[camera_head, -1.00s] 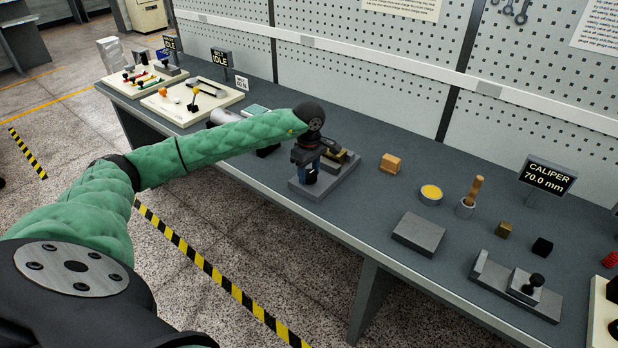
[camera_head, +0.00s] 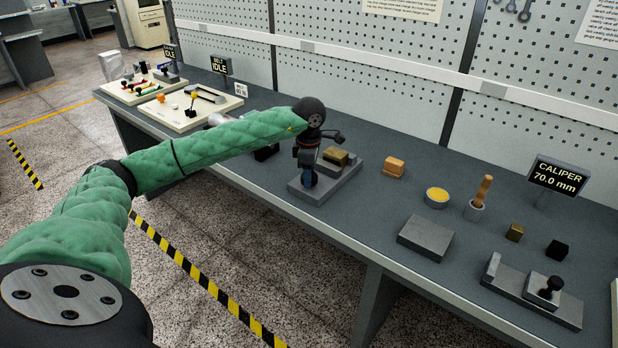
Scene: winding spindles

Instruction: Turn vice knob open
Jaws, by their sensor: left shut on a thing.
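The vice (camera_head: 341,183) is a grey base near the front edge of the bench, left of the middle in the head view. A brass-coloured block (camera_head: 336,156) sits on it. My left gripper (camera_head: 308,174) comes down over the vice's front left end and is shut on the blue knob there. The fingers hide most of the knob, so I cannot tell how far it is turned. My right gripper is out of view.
Right of the vice stand a wooden block (camera_head: 394,166), a yellow-filled dish (camera_head: 437,196), a brush in a cup (camera_head: 476,211), a grey plate (camera_head: 425,238) and a caliper fixture (camera_head: 531,293). Its sign (camera_head: 557,176) reads 70.0 mm. Boards with parts (camera_head: 187,108) stand left. A pegboard wall is behind.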

